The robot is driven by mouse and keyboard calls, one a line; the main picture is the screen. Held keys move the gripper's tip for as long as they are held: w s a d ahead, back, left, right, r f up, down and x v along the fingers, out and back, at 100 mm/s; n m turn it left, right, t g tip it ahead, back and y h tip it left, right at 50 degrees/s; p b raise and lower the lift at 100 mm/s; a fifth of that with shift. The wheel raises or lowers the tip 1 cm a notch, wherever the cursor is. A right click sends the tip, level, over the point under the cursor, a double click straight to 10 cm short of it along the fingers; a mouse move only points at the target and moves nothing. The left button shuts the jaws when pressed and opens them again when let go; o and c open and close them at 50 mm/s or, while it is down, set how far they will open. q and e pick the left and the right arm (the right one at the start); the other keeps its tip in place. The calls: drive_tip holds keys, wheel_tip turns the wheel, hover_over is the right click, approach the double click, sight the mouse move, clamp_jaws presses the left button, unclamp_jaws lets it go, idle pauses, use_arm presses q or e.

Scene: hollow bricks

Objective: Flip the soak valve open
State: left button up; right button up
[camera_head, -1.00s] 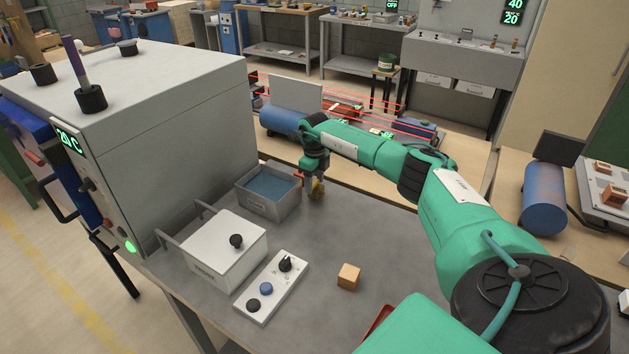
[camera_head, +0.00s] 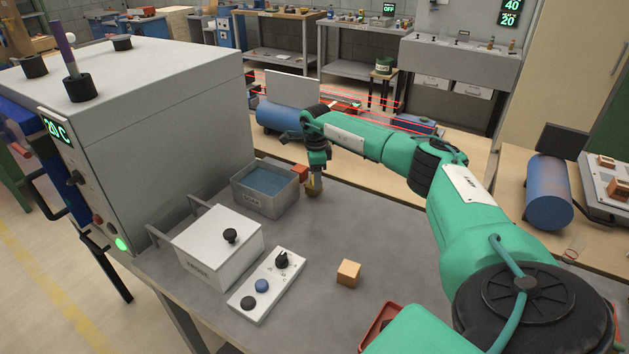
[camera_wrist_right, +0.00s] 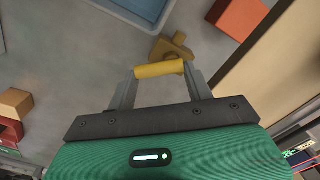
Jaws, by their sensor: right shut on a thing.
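The soak valve has a brass-coloured body (camera_wrist_right: 174,47) and a yellow lever (camera_wrist_right: 159,69). It stands at the right side of the grey soak tub (camera_head: 277,207), which holds blue water. In the wrist view my right gripper (camera_wrist_right: 158,72) is shut on the yellow lever, with one finger at each end of it. In the head view the right gripper (camera_head: 315,176) points down onto the valve and partly hides it, so the lever's angle is hard to tell there. My left gripper is not in view.
An orange brick (camera_head: 300,172) lies behind the valve. A lidded white box (camera_head: 212,250), a control panel with knobs (camera_head: 266,286) and a tan block (camera_head: 348,273) are nearer. A large grey oven (camera_head: 150,110) stands at left. The bench between block and valve is clear.

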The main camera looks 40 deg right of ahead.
drive_tip(key=n+b, duration=0.1)
drive_tip(key=n, duration=0.2)
drive_tip(key=shift+d, duration=0.2)
drive_tip(key=n, duration=0.1)
drive_tip(key=n+b, duration=0.1)
drive_tip(key=n, duration=0.1)
drive_tip(key=shift+d, duration=0.25)
drive_tip(key=shift+d+n+b, duration=0.1)
drive_tip(key=shift+n+b, duration=0.25)
drive_tip(key=shift+n, duration=0.65)
drive_tip(key=shift+w+d+n, duration=0.1)
drive_tip(key=shift+d+n, duration=0.05)
drive_tip(key=shift+n, duration=0.65)
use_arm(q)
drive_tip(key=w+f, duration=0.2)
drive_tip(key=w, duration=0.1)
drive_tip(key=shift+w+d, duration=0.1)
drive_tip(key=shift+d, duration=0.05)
use_arm(e)
drive_tip(key=shift+n, duration=0.3)
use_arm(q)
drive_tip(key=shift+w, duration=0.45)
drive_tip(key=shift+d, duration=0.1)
